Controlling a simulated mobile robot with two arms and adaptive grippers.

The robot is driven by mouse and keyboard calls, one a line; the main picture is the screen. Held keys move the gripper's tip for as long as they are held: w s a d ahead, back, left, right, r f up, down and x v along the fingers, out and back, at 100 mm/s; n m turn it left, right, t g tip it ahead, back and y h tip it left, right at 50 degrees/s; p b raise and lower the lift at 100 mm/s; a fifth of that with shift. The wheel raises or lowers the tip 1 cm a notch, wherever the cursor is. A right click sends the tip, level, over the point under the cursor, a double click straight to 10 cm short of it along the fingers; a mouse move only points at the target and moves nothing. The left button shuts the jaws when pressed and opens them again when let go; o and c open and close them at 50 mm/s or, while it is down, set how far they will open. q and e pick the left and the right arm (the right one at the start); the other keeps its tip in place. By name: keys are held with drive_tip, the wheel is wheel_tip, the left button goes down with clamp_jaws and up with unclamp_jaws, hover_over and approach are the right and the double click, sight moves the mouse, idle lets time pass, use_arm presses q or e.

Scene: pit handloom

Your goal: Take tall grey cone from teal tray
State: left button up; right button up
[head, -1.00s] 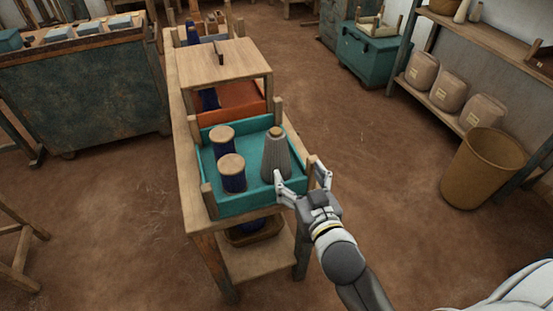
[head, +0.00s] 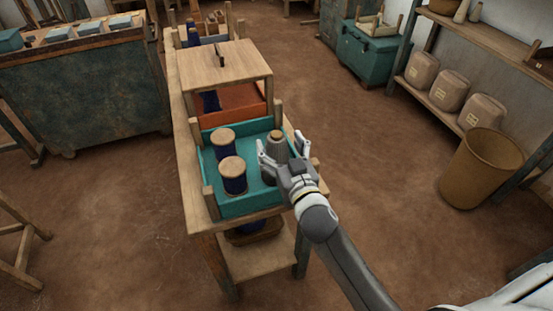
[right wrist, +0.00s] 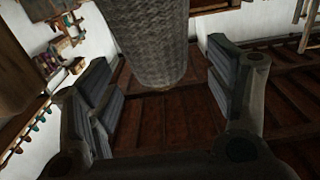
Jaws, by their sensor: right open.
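The tall grey cone (head: 277,143) stands in the teal tray (head: 245,207) on the wooden bench, at the tray's right side. My right gripper (head: 283,150) is open, with its fingers on either side of the cone in the head view, hiding its lower part. In the right wrist view the grey cone (right wrist: 155,40) comes down from the top, between and beyond the open fingers. I cannot tell whether a finger touches it. My left gripper is not in view.
Two dark blue spools with wooden ends, the back one (head: 224,147) and the front one (head: 233,178), stand in the tray left of the cone. An orange tray (head: 235,100) sits behind, under a small wooden stand (head: 225,65).

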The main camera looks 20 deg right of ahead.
drive_tip(key=shift+w, duration=1.5)
drive_tip(key=c, duration=1.5)
drive_tip(key=shift+c, duration=0.4)
drive_tip(key=shift+r, duration=0.1)
